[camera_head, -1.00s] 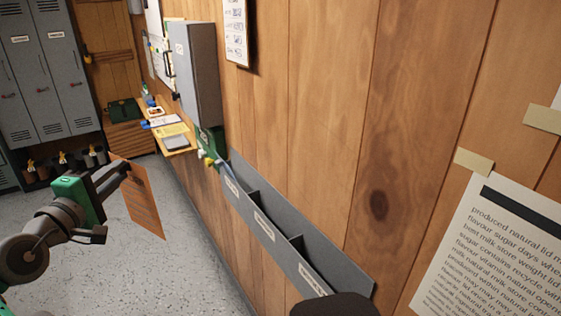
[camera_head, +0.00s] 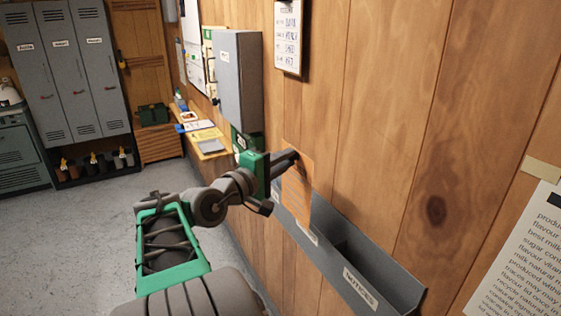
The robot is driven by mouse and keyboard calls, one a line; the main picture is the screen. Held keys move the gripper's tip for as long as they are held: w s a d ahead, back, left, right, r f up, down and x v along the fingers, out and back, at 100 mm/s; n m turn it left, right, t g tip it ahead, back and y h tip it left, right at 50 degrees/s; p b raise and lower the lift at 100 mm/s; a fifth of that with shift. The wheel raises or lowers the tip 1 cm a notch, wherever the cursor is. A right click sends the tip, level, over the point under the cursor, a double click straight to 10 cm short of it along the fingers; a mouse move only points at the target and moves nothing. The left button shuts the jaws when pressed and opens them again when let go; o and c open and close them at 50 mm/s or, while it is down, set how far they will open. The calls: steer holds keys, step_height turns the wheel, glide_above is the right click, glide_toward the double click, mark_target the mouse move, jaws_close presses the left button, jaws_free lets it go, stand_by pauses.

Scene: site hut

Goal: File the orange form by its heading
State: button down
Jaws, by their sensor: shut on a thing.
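The orange form (camera_head: 297,199) hangs upright from my gripper (camera_head: 296,157), which is shut on its top edge. The form is in front of the wooden wall, over the far part of the grey wall rack (camera_head: 400,284). Its lower end overlaps the rack; I cannot tell whether it is inside a compartment or in front of it. The nearest compartment's label (camera_head: 360,287) seems to read "NOTICES". Another label (camera_head: 307,233) is partly covered by the form. The form's heading is too small to read.
A grey wall cabinet (camera_head: 238,82) and a clipboard (camera_head: 289,36) hang above and beyond the rack. A narrow shelf (camera_head: 212,151) with papers juts from the wall farther back. Lockers (camera_head: 70,70) stand at the far left. The floor (camera_head: 80,230) at left is clear.

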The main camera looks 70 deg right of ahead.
mark_target(301, 159)
steer(key=shift+s+d+f+p, duration=0.15)
steer(key=shift+s+d+p, duration=0.05)
steer(key=shift+s+d, duration=0.95)
steer(key=shift+s+d+f+p, duration=0.1)
steer(key=shift+s+d+p, duration=0.05)
steer(key=shift+s+d, duration=0.95)
steer(key=shift+w, duration=0.2)
steer(key=shift+b, duration=0.3)
steer(key=shift+d, duration=0.1)
steer(key=shift+s+d, duration=0.3)
steer(key=shift+f+b, duration=0.9)
steer(key=shift+f, duration=0.65)
